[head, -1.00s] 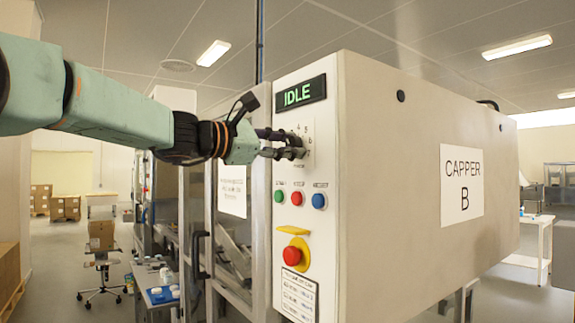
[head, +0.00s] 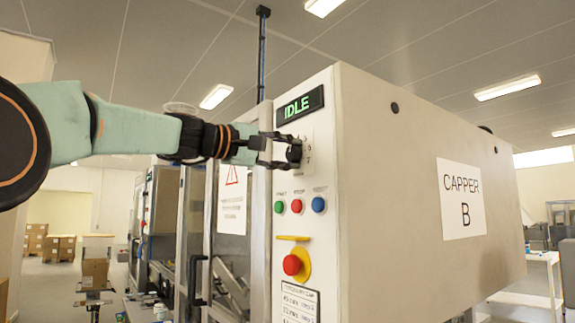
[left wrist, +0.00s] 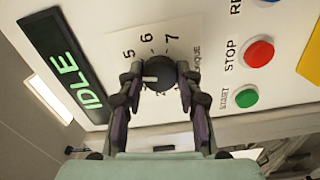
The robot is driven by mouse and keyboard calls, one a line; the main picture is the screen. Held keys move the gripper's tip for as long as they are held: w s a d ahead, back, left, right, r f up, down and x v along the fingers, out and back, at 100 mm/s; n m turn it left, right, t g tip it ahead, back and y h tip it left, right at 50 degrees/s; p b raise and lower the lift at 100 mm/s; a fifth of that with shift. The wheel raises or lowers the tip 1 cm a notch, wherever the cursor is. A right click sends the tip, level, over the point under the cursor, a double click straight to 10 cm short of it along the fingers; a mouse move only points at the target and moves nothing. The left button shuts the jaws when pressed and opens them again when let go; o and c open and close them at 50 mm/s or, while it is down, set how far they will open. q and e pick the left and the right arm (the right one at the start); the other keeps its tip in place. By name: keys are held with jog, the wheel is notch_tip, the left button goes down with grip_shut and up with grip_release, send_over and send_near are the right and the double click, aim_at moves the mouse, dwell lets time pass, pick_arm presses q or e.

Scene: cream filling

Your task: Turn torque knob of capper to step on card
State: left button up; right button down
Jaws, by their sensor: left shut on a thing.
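The dark round torque knob (head: 295,153) is on the capper's white control panel, below the green IDLE display (head: 300,104). My left gripper (head: 287,152) reaches it from the left. In the left wrist view, its two fingers (left wrist: 160,88) are shut on either side of the knob (left wrist: 161,70). A white pointer mark shows on the knob. Numbers 5, 6 and 7 are readable on the dial plate (left wrist: 148,42); the other marks are partly hidden. A printed card (head: 297,303) sits low on the panel, its lines too small to read surely. My right gripper is not in view.
Green (head: 279,207), red (head: 297,206) and blue (head: 318,204) buttons lie just below the knob. A red emergency stop (head: 293,265) with a yellow surround is lower. The capper's glass door (head: 234,190) stands to the left.

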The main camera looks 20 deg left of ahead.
pick_arm(q)
jog(key=m+b, duration=0.1)
jog(key=m, duration=0.2)
jog(key=m+b, duration=0.1)
jog(key=m, duration=0.1)
jog(key=shift+d+f+m+b, duration=0.1)
jog(key=shift+f+m+b, duration=0.2)
jog(key=shift+f, duration=0.05)
jog(key=m+b, duration=0.1)
jog(key=m, duration=0.3)
jog(key=shift+m, duration=0.3)
jog(key=m+b, duration=0.1)
jog(key=m, duration=0.4)
jog(key=shift+w+f+b, duration=0.1)
jog(key=shift+b, duration=0.2)
jog(key=m, duration=0.5)
jog(key=shift+m+b, duration=0.3)
jog(key=shift+m, duration=0.1)
